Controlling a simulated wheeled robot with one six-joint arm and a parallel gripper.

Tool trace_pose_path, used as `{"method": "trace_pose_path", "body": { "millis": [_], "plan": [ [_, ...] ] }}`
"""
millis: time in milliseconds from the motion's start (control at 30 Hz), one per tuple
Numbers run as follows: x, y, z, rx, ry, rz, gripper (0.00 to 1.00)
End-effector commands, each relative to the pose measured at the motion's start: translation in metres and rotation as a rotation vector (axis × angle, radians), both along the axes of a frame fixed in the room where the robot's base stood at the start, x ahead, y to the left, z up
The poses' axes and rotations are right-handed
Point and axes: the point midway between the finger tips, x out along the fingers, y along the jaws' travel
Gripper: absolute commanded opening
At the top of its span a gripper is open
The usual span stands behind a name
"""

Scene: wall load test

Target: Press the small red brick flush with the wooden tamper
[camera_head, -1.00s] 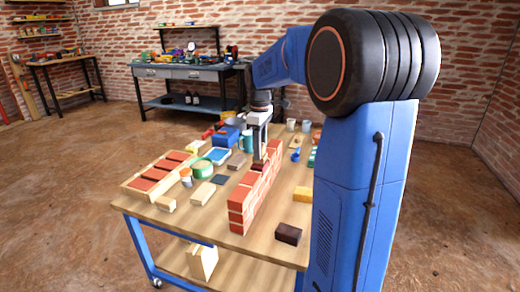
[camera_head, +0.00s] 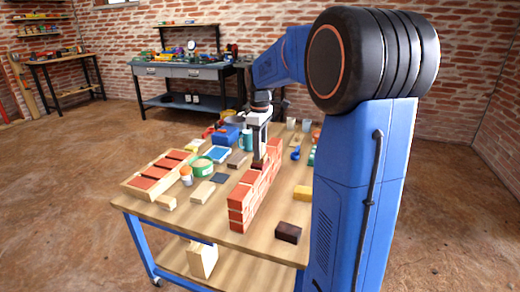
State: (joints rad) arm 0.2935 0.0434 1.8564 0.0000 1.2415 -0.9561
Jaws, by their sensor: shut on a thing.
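A small brick wall (camera_head: 247,203) stands on the wooden table, with a stepped top. My gripper (camera_head: 260,130) points down over the wall's middle, shut on the wooden tamper (camera_head: 260,148). The tamper hangs upright, its lower end at or just above the wall's top. A dark reddish brick (camera_head: 258,164) shows right below it in the wall's top. I cannot tell whether the tamper touches this brick or how far the brick stands out.
A wooden tray (camera_head: 137,187) with red bricks lies at the left. A green tape roll (camera_head: 202,166), a blue box (camera_head: 226,136) and a teal mug (camera_head: 247,142) stand behind the wall's left side. A dark brick (camera_head: 288,233) and a yellow block (camera_head: 303,193) lie to the right.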

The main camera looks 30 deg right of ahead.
Motion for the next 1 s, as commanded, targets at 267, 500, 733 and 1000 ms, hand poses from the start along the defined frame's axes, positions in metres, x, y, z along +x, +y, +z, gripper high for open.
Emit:
{"method": "trace_pose_path", "body": {
  "millis": [267, 500, 733, 1000],
  "plan": [
    [-0.0001, 0.0, -0.0025, 0.0, 0.001, 0.0, 0.12],
    [-0.0002, 0.0001, -0.0041, 0.0, 0.001, 0.0, 0.12],
    [-0.0003, 0.0, -0.0057, 0.0, 0.001, 0.0, 0.12],
    [-0.0003, 0.0, -0.0072, 0.0, 0.001, 0.0, 0.12]
  ]
}}
